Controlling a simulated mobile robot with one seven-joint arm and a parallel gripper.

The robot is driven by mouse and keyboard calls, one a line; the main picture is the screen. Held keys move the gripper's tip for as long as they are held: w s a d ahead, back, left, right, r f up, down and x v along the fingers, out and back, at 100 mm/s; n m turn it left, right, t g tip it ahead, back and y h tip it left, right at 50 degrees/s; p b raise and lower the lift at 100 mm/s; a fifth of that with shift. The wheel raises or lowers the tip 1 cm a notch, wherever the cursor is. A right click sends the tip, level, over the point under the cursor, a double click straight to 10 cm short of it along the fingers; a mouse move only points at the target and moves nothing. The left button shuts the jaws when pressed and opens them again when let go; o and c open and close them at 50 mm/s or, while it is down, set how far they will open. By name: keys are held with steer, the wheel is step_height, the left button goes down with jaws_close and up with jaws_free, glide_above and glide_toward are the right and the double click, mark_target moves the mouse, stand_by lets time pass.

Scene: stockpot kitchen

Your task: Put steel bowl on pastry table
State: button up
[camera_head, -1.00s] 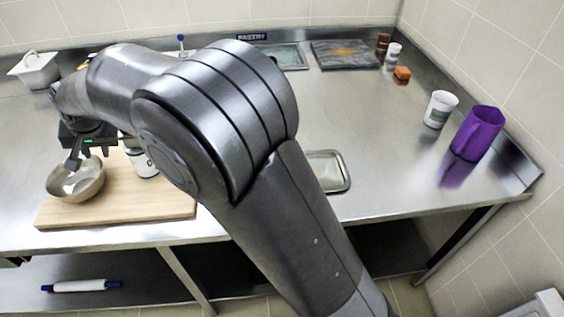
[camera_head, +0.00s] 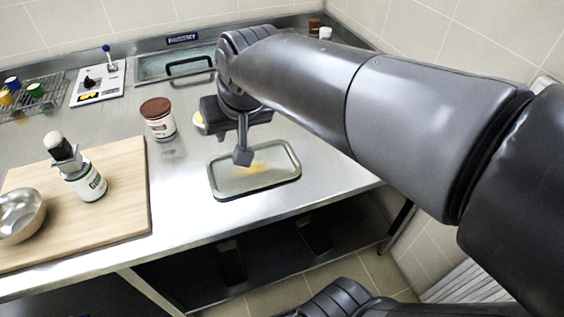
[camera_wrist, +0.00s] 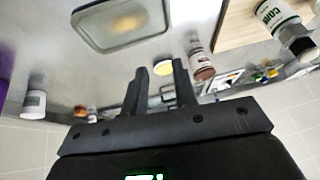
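The steel bowl (camera_head: 18,216) rests on the wooden cutting board (camera_head: 118,228), partly cut off by the left edge of the head view. The board lies on the steel table (camera_head: 190,222), which has a PASTRY sign (camera_head: 183,39) behind it. My gripper (camera_head: 243,157) is well to the right of the bowl, above or near a shallow metal tray (camera_head: 228,186). In the wrist view, my gripper's fingers (camera_wrist: 160,85) are apart with nothing between them. The bowl is not visible in the wrist view.
A green-labelled bottle (camera_head: 90,185) stands on the board beside the bowl. A brown-lidded jar (camera_head: 158,120) stands behind the board. Bare table lies between board and tray.

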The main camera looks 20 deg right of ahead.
steer(key=s+d+f+h, duration=0.1)
steer(key=s+d+f, duration=0.3)
steer(key=s+d, duration=0.3)
steer(key=s, duration=0.2)
steer(key=shift+s+d+m+h, duration=0.2)
steer(key=shift+s+m+h, duration=0.1)
steer(key=shift+s, duration=0.1)
steer(key=shift+r, duration=0.1)
stand_by(0.5)
